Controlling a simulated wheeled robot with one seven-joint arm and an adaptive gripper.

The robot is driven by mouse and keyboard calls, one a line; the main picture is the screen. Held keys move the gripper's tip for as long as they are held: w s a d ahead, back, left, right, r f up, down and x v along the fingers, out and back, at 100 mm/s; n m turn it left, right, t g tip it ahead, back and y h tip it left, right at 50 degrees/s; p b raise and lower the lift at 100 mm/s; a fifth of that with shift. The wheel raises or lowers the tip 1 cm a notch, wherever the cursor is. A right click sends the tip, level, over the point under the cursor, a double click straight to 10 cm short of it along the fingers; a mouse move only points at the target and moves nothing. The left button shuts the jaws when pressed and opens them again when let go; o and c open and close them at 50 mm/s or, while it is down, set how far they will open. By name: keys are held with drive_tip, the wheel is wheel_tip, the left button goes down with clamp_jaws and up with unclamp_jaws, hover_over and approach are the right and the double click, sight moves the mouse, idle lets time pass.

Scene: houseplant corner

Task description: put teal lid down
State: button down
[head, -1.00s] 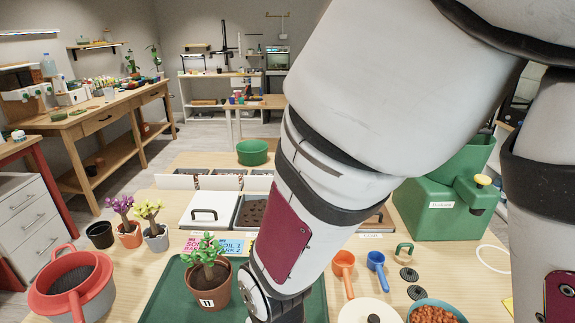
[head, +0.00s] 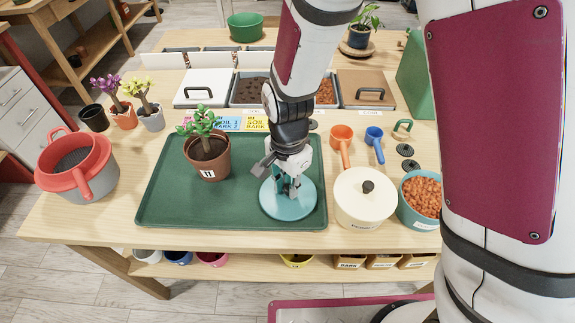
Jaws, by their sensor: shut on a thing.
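The teal lid (head: 287,211) is a flat round disc over the right part of the dark green tray (head: 180,211). My gripper (head: 292,190) points down at the lid's middle and is shut on it; the fingers hide the grip point. The lid looks level. I cannot tell whether it rests on the tray or hangs just above it.
A potted plant (head: 207,160) labelled 11 stands on the tray, left of my gripper. A cream lidded pot (head: 363,203) stands close to the lid's right. A teal bowl of orange pellets (head: 421,195) is further right. The tray's lower left is bare.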

sight(288, 188)
drive_tip(key=shift+f, duration=0.2)
drive_tip(key=c, duration=1.5)
unclamp_jaws()
drive_tip(key=shift+o, duration=0.2)
drive_tip(key=s+d+r+n+t+p, duration=0.1)
drive_tip(key=d+r, duration=0.2)
drive_tip(key=r, duration=0.7)
drive_tip(key=s+d+r+n+p, duration=0.1)
drive_tip(key=d+r, duration=0.2)
drive_tip(key=r, duration=0.7)
drive_tip(key=s+d+r+n+t, duration=0.3)
drive_tip(key=s+d+r+n, duration=0.4)
drive_tip(key=s+d, duration=0.5)
drive_tip(key=shift+s+d+r, duration=0.15)
drive_tip(key=shift+s+r, duration=0.05)
drive_tip(key=shift+s, duration=0.65)
drive_tip(key=shift+r, duration=0.15)
